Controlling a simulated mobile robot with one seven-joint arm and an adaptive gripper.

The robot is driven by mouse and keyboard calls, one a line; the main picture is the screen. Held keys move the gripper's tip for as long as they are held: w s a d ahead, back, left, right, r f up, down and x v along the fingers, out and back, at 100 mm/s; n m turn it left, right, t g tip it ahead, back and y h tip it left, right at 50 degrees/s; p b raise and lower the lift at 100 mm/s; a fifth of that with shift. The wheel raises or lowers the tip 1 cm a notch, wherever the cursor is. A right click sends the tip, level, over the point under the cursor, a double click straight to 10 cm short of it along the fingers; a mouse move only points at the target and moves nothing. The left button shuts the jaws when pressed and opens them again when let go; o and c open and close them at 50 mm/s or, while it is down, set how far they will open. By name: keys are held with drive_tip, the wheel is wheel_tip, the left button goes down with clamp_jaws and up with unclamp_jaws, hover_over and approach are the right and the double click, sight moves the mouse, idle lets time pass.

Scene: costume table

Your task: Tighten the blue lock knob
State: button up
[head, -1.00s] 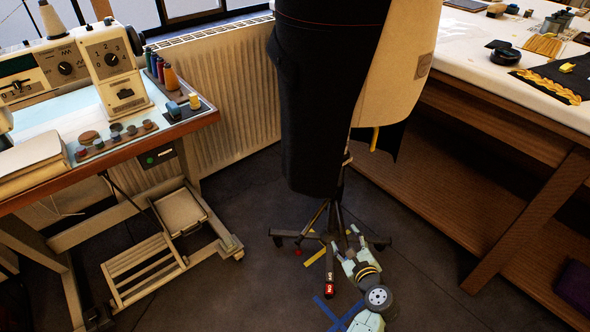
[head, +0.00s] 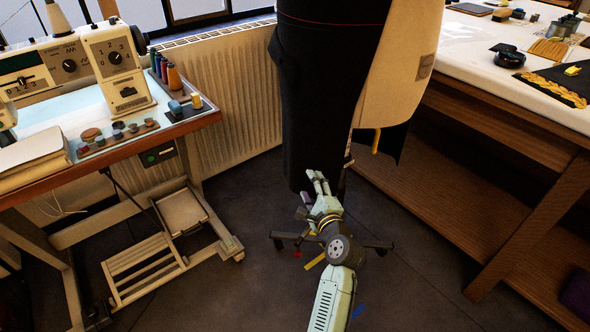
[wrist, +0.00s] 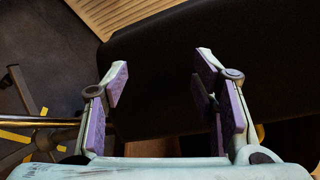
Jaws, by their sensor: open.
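I cannot make out a blue lock knob in either view. A dress form draped in black cloth (head: 325,95) stands in the middle of the head view, on a dark stand with spread legs (head: 285,237). My gripper (head: 318,177) is at the lower hem of the cloth and hides most of the stand's pole. In the wrist view my gripper (wrist: 162,72) is open and empty, its purple-padded fingers apart. The black cloth (wrist: 200,35) fills the space beyond the fingers. A thin metal bar (wrist: 38,121) shows left of them.
A sewing table (head: 170,130) with a machine stands left, with a pale radiator (head: 235,105) behind. A wooden worktable (head: 545,105) stands right. Dark floor (head: 430,250) between dress form and worktable is clear.

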drive_tip(key=w+a+r+n+y, duration=0.1)
drive_tip(key=a+r+n, duration=0.2)
drive_tip(key=a+r, duration=0.2)
drive_tip(key=shift+w+r+t, duration=0.3)
drive_tip(key=shift+w+r, duration=0.05)
drive_tip(key=shift+r, duration=0.05)
